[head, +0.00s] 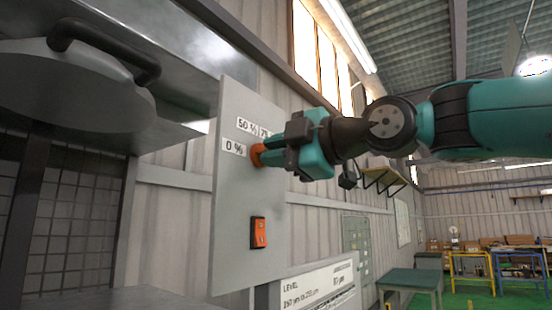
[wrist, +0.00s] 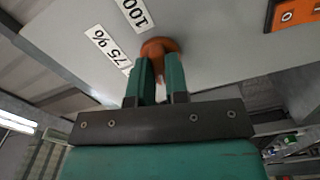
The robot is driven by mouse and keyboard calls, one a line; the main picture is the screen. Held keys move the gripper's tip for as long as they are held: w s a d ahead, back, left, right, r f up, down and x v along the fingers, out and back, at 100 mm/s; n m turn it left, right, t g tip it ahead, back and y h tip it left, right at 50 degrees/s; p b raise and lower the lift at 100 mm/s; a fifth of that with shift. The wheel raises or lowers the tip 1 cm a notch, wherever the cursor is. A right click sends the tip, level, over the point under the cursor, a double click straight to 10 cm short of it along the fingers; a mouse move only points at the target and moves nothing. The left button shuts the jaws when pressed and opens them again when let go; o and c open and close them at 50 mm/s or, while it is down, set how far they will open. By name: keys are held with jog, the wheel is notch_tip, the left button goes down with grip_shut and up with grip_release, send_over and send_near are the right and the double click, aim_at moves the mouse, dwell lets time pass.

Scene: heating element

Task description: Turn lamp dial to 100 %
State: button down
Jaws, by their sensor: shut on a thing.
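The lamp dial is an orange knob (head: 257,155) on a grey upright panel (head: 232,200). Labels "0 %" (head: 234,147) and "50 %" (head: 247,125) show beside it in the head view. The wrist view shows the dial (wrist: 158,47) with the labels "75 %" (wrist: 108,48) and "100" (wrist: 136,14) near it. My gripper (head: 268,152) reaches the panel from the right. Its two green fingers (wrist: 160,72) are shut on the dial. The fingers hide part of the dial, so I cannot tell its exact setting.
An orange-red rocker switch (head: 259,232) sits lower on the same panel; it also shows in the wrist view (wrist: 293,14). A grey machine lid with a dark handle (head: 105,48) stands at the left. A white sign reading "LEVEL" (head: 318,290) is below the panel.

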jog(key=shift+m+p, duration=1.05)
jog(key=shift+m, duration=15.45)
jog(key=c, duration=1.1)
grip_release()
